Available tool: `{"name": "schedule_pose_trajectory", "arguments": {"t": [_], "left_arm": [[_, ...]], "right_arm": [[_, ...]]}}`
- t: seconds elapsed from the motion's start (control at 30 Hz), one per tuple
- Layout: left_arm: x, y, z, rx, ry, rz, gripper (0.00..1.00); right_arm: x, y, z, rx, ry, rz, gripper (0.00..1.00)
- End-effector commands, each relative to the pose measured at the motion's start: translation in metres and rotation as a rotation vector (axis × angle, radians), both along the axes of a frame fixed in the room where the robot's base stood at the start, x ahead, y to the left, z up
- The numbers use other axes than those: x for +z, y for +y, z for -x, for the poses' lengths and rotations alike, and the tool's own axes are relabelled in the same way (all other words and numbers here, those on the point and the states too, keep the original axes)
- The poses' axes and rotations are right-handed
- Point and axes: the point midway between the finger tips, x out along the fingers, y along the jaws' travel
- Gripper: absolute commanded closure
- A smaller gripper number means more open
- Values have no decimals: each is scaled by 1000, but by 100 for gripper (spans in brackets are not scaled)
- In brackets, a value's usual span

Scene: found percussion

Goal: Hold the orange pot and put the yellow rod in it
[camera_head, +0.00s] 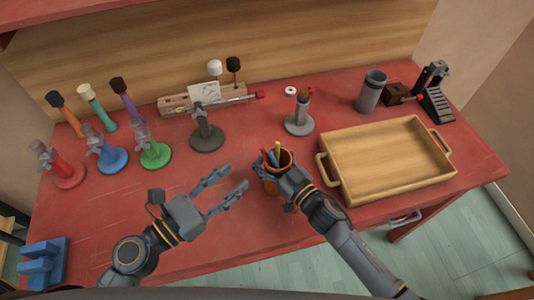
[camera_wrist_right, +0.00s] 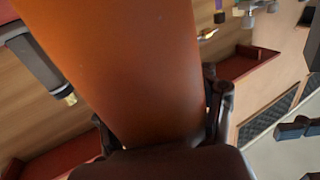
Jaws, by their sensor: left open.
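The orange pot (camera_head: 269,183) stands upright near the table's front edge, left of the wooden tray. My right gripper (camera_head: 291,181) is shut on it from the right side; in the right wrist view the pot (camera_wrist_right: 140,60) fills the space between the fingers. The yellow rod (camera_head: 277,149) stands in the pot with its upper end above the rim. A blue and red stick (camera_head: 268,156) leans beside it in the pot. My left gripper (camera_head: 236,179) is open and empty, a little left of the pot. The rods' lower ends are hidden inside the pot.
A wooden tray (camera_head: 340,183) lies right of the pot. A grey stand (camera_head: 298,126) with a brown-topped post is behind it. Red, blue, green and dark stands with clamps line the left. A grey cup (camera_head: 370,92) stands at the back right. A blue block (camera_head: 43,262) is front left.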

Motion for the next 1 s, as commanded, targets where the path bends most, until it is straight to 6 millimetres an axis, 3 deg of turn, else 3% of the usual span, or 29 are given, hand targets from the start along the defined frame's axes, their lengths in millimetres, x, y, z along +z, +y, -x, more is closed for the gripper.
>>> {"name": "schedule_pose_trajectory", "arguments": {"t": [0.03,0.1,0.57,1.0], "left_arm": [[0,0,0,0,0,0,59],[0,0,0,0,0,0,59],[0,0,0,0,0,0,59],[0,0,0,0,0,0,59]], "right_arm": [[0,0,0,0,0,0,29],[0,0,0,0,0,0,15],[-1,-7,7,0,2,1,15],[-1,-63,72,0,3,1,15]]}}
